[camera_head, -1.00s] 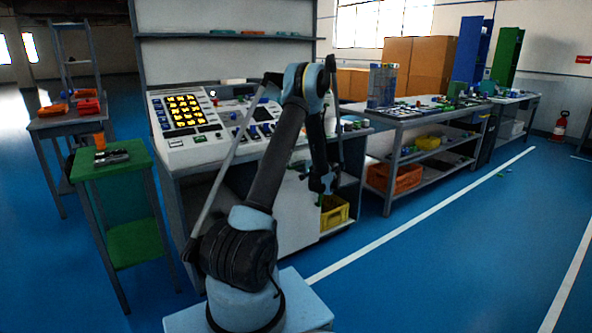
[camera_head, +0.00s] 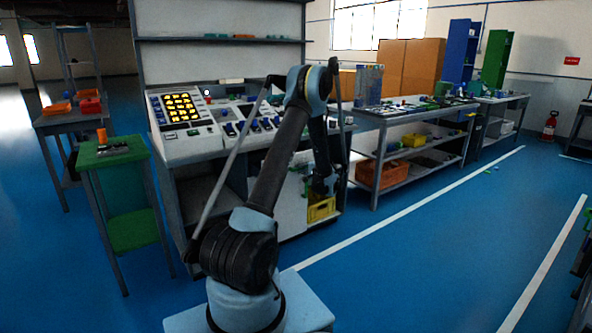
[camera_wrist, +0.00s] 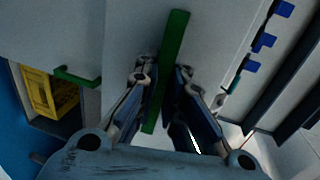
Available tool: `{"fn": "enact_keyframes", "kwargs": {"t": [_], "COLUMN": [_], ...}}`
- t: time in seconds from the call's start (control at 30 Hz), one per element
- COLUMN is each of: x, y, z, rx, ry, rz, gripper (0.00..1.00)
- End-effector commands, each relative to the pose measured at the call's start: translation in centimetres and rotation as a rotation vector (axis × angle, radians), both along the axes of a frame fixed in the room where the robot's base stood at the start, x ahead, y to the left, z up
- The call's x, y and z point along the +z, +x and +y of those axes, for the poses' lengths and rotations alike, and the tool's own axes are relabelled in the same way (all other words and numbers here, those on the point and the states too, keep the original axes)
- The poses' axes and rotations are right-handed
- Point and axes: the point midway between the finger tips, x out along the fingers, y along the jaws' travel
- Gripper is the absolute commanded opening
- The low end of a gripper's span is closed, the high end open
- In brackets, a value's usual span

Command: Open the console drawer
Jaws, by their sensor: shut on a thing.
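The console (camera_head: 195,148) is a pale cabinet with a sloped control panel, left of centre in the head view. In the wrist view a long green handle (camera_wrist: 174,38) stands out on a pale front panel (camera_wrist: 130,25). My gripper (camera_wrist: 162,78) is shut on this handle, one finger on each side. In the head view my gripper (camera_head: 324,184) is low at the console's right front, and the handle there is mostly hidden by the arm. I cannot tell how far the drawer is out.
A second green handle (camera_wrist: 77,77) is left of my gripper, near a yellow crate (camera_wrist: 50,92) in an open bay. A green table (camera_head: 112,158) stands left of the console and a workbench (camera_head: 410,118) to its right.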

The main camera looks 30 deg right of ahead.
Motion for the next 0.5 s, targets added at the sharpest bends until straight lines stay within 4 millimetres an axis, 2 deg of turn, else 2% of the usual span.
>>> {"fn": "enact_keyframes", "kwargs": {"t": [0.2, 0.5], "x": [-0.1, -0.1], "y": [-1.8, -1.9], "z": [-0.2, 0.1], "rx": [-0.005, -0.001], "ry": [-0.002, -0.003], "rz": [0.001, 0.001], "gripper": [0.0, 0.0]}}
